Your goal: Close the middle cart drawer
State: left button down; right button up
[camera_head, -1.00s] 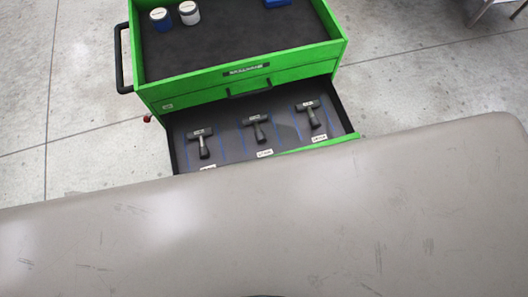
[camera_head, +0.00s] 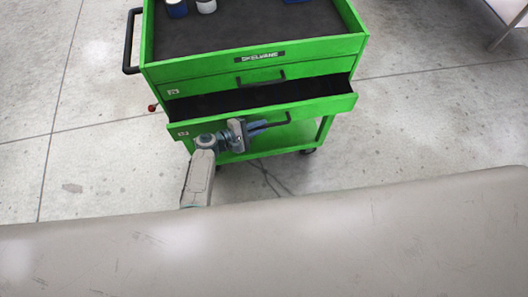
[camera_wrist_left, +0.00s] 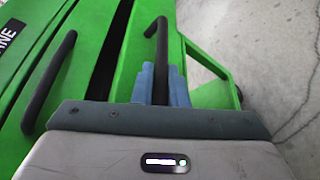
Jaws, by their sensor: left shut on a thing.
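The green tool cart stands ahead of me. Its middle drawer (camera_head: 310,112) is pulled out a little, with a dark gap above its front. The drawer front also shows in the left wrist view (camera_wrist_left: 141,40). Its black bar handle (camera_head: 280,122) crosses between the blue fingers of my left gripper (camera_head: 250,126). In the left wrist view the gripper (camera_wrist_left: 161,82) is shut on this handle (camera_wrist_left: 161,45). The drawer's contents are hidden in shadow. My right gripper is in neither current view.
The top drawer (camera_head: 205,71) above is shut, with its own black handle (camera_head: 260,82). Jars (camera_head: 206,5) stand in the cart's top tray (camera_head: 310,48). A lower shelf (camera_head: 285,142) is below. Concrete floor (camera_head: 90,170) lies open around the cart.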

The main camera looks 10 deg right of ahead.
aim_at(256, 115)
pick_arm(q)
jog(key=w+b, duration=0.1)
jog(key=w, duration=0.1)
jog(key=w+b, duration=0.2)
jog(key=w, duration=0.1)
jog(key=shift+a+f, duration=0.15)
jog(key=shift+a, duration=0.05)
jog(key=shift+w+b, duration=0.3)
jog(key=shift+w, duration=0.3)
jog(key=c, duration=1.5)
grip_release()
jog(key=shift+o, duration=0.2)
jog(key=shift+a, duration=0.1)
jog(key=b+v, duration=0.1)
jog(key=v, duration=0.9)
jog(key=shift+a+r+b, duration=0.25)
jog(key=shift+a+b, duration=0.05)
jog(key=shift+b, duration=0.05)
jog(key=shift+s, duration=0.15)
